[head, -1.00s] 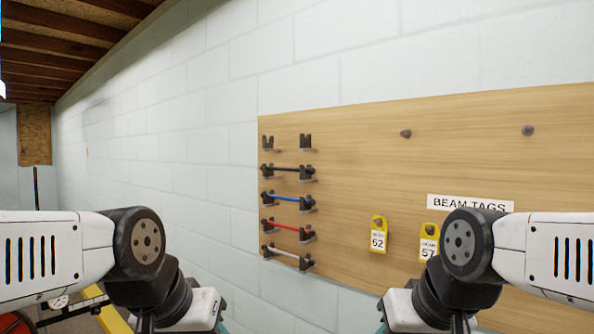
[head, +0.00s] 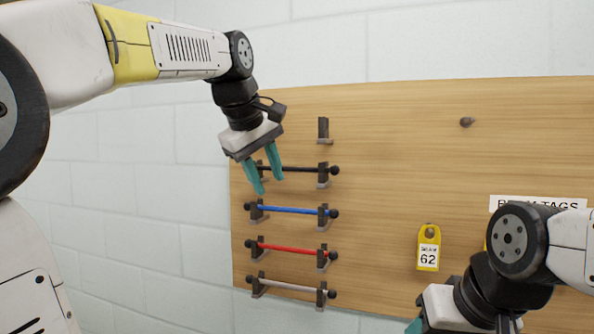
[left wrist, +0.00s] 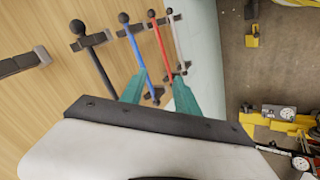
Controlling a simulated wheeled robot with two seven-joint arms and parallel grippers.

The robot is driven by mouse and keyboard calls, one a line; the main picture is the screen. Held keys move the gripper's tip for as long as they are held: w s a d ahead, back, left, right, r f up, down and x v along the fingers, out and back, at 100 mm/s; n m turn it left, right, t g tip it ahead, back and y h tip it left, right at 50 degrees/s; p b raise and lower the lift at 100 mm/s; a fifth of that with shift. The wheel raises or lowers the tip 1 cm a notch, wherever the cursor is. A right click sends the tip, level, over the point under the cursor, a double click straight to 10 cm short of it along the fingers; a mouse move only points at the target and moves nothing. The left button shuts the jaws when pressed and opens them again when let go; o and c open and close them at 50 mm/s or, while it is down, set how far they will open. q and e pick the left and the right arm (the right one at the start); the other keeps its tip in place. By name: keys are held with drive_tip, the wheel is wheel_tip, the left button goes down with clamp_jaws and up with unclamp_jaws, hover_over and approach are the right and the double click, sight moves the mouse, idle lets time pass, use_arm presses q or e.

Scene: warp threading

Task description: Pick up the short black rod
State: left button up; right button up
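The short black rod (head: 300,169) lies level across two dark brackets on the wooden board, with a ball at its end. It also shows in the left wrist view (left wrist: 97,70), left of my fingers. My left gripper (head: 269,185) is open and empty, its teal fingers apart in front of the rod's left part, hiding some of it. The fingers also show in the left wrist view (left wrist: 158,92). I cannot tell whether they touch the rod. My right gripper (head: 414,325) is low at the bottom edge, with only a bit of teal finger showing.
Below the black rod are a blue rod (head: 290,210), a red rod (head: 288,248) and a white rod (head: 290,287) on brackets. An empty bracket (head: 323,130) is above. A yellow tag (head: 428,248) hangs at the right. A peg (head: 467,122) sticks out upper right.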

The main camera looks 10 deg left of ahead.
sight(283, 167)
use_arm(q)
drive_tip(key=w+d+r+n, duration=0.1)
drive_tip(key=w+r+n, duration=0.55)
drive_tip(key=r, duration=0.25)
drive_tip(key=x, duration=0.5)
drive_tip(key=a+x, duration=0.1)
drive_tip(key=x, duration=0.2)
drive_tip(key=shift+w+a+f, duration=0.15)
drive_tip(key=shift+w, duration=0.2)
clamp_jaws()
